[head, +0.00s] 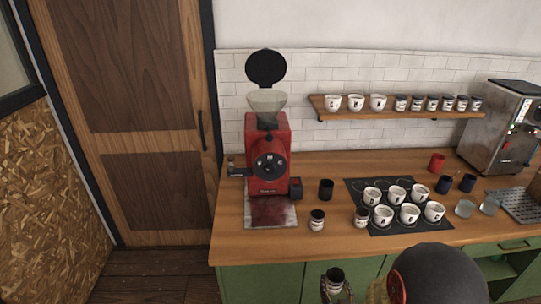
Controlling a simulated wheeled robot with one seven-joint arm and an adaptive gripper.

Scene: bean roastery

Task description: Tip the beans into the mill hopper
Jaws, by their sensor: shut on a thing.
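The red coffee mill (268,155) stands on the left part of the wooden counter. Its pale, see-through hopper (267,106) sits on top, and a round black lid (266,67) stands raised behind it. My gripper (337,290) is at the bottom edge, in front of the counter and low to the right of the mill. It is shut on a small dark-topped container (335,275), which looks upright and apart from the counter. I cannot make out the beans inside it. The lower part of the gripper is cut off by the frame.
A dark cup (326,189) and labelled jars (317,219) (361,217) stand right of the mill. Several white cups rest on a black mat (375,228). A wall shelf (325,109) holds cups and jars. An espresso machine (500,125) stands far right.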

